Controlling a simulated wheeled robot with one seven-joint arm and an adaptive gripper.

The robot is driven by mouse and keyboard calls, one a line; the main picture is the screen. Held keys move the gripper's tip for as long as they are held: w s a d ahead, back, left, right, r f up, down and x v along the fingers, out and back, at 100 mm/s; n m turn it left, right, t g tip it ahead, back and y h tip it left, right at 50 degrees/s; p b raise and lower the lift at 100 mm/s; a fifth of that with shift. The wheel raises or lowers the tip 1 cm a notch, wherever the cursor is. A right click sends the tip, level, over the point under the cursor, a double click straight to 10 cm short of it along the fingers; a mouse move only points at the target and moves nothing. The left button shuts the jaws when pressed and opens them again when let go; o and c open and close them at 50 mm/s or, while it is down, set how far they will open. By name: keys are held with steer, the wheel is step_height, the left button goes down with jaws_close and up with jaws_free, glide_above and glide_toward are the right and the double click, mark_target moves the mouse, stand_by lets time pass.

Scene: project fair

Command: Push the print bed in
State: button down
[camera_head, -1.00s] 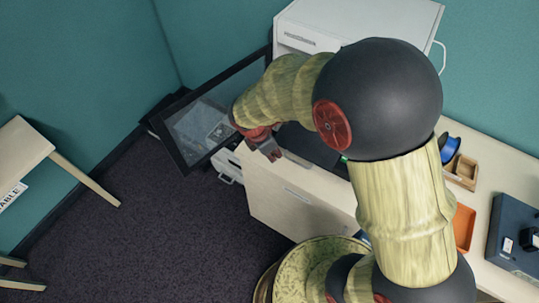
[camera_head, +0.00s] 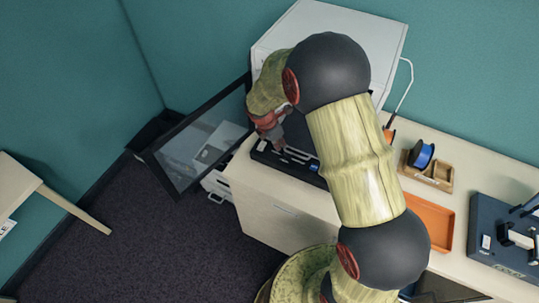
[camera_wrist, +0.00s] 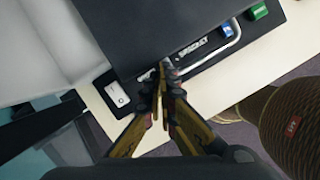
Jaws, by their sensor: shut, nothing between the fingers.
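The print bed is a dark flat plate (camera_head: 299,132) at the front of the white printer (camera_head: 335,25), largely hidden by my arm in the head view. In the wrist view the print bed (camera_wrist: 165,28) fills the top middle. My gripper (camera_head: 279,138) is shut and empty at the bed's front side. In the wrist view my gripper's fingertips (camera_wrist: 163,76) are at the bed's near edge; I cannot tell whether they touch it. Below the bed is the printer's dark front panel (camera_wrist: 205,62), with a pale bar, a white switch (camera_wrist: 117,94) and a green knob (camera_wrist: 259,11).
The printer's glass door (camera_head: 195,145) stands open at the left. On the pale counter (camera_head: 395,200) to the right are a blue spool (camera_head: 421,154) in a wooden holder, an orange tray (camera_head: 432,222) and a dark blue case (camera_head: 500,240). A pale table (camera_head: 20,190) stands far left.

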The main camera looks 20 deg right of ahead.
mark_target(286, 136)
steer(key=w+d+p, duration=0.1)
steer(key=w+d, duration=0.3)
steer(key=shift+a, duration=0.1)
stand_by(0.4)
